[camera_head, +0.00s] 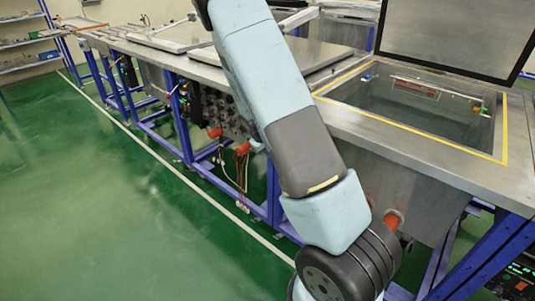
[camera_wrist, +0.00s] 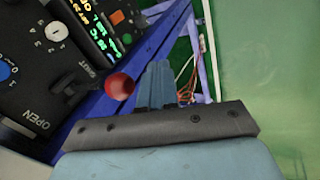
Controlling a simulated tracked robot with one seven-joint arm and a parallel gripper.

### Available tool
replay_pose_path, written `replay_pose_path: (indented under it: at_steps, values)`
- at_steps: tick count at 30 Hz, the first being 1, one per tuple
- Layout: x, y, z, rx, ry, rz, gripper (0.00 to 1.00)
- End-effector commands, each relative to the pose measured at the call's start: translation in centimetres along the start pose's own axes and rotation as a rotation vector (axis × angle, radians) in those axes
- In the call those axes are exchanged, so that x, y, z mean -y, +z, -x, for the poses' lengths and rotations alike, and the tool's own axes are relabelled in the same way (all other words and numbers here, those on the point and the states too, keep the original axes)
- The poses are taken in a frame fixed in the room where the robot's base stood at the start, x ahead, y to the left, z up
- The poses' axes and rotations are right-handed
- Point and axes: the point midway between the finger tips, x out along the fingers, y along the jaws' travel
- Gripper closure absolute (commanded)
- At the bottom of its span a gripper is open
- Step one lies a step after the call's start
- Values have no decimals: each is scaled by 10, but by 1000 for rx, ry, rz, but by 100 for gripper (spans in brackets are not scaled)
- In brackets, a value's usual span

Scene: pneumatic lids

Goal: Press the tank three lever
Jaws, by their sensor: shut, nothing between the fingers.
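My gripper (camera_wrist: 156,68) shows in the wrist view with its pale blue fingers together and nothing between them. In the head view it is hidden behind my arm. A round red end (camera_wrist: 119,86), apparently of a lever handle, is just left of the fingers. I cannot tell whether they touch. Beside it is a black panel (camera_wrist: 40,75) lettered OPEN and SHUT. In the head view a red-orange handle (camera_head: 393,221) sticks out below the near tank (camera_head: 440,140), just right of my arm. No tank number is readable.
Farther tanks along the row have flat lids (camera_head: 170,35). More red handles (camera_head: 244,148) sit under the bench. Blue frame legs (camera_head: 275,195) and hanging cables (camera_wrist: 187,80) are close by. Green floor (camera_head: 100,220) at left is clear.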

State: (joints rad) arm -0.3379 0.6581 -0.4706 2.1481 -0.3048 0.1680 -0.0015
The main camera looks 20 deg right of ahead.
Motion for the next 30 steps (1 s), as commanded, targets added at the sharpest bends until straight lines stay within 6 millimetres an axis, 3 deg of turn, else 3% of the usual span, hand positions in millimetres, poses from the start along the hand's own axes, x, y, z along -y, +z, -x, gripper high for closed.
replay_pose_path:
  at_steps: [30]
  values:
    - [-4, -4, 18, -1, 0, 1, 100]
